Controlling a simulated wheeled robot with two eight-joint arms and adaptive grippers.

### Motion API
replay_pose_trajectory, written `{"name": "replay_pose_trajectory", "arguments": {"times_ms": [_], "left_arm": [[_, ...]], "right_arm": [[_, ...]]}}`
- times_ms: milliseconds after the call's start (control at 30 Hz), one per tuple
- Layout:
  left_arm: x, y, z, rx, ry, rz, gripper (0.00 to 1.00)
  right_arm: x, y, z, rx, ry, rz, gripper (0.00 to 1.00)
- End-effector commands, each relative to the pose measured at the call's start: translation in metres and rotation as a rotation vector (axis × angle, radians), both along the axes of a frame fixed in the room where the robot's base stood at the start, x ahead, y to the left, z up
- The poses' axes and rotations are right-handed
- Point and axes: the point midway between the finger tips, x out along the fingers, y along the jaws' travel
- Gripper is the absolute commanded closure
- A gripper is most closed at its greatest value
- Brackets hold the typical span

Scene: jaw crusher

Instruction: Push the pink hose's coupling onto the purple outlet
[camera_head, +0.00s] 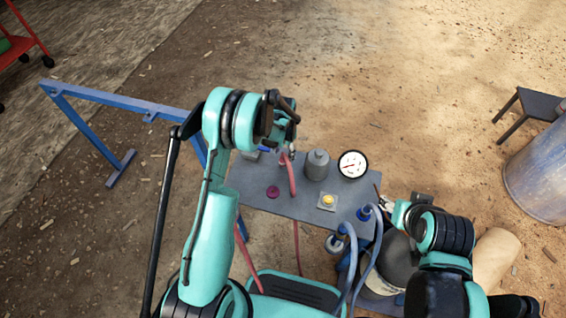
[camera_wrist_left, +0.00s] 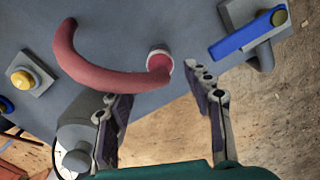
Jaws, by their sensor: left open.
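The pink hose (camera_head: 291,178) rises from the blue-grey table and arches toward my left gripper (camera_head: 283,150). In the left wrist view the hose (camera_wrist_left: 105,80) curves down to an end with a pale ring, its coupling (camera_wrist_left: 158,58), on or just above the tabletop; I cannot tell if it is seated. My left gripper (camera_wrist_left: 156,88) is open, its fingers apart on either side just short of that end. A round purple piece (camera_head: 272,191), perhaps the outlet, sits on the table left of the hose. My right gripper (camera_head: 386,203) is near the table's right side; its jaws are unclear.
A grey cylinder (camera_head: 317,165), a round gauge (camera_head: 352,164) and a yellow button (camera_head: 328,201) stand on the table (camera_head: 253,177). A blue lever (camera_wrist_left: 240,38) is right of the hose end in the wrist view. Blue hoses (camera_head: 372,245) hang at the right. A blue frame (camera_head: 120,99) stands left.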

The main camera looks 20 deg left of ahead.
Motion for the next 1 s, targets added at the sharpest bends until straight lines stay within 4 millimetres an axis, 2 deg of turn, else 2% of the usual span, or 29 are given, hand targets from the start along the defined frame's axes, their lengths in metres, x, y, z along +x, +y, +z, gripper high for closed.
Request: {"name": "replay_pose_trajectory", "arguments": {"times_ms": [200,300,633,667,833,1000], "left_arm": [[0.001,0.001,-0.037,0.0,0.0,0.0,0.49],[0.001,0.001,-0.046,0.0,0.0,0.0,0.49],[0.0,0.001,-0.046,0.0,0.0,0.0,0.49],[0.0,0.001,-0.046,0.0,0.0,0.0,0.54],[0.0,0.001,-0.046,0.0,0.0,0.0,0.99],[0.0,0.001,-0.046,0.0,0.0,0.0,0.99]], "right_arm": [[0.0,0.0,-0.022,0.0,0.0,0.0,0.53],[0.0,0.0,-0.025,0.0,0.0,0.0,0.53],[0.0,0.0,-0.023,0.0,0.0,0.0,0.53],[0.0,0.0,-0.023,0.0,0.0,0.0,0.53],[0.0,0.0,-0.023,0.0,0.0,0.0,0.53],[0.0,0.0,-0.023,0.0,0.0,0.0,0.53]]}}
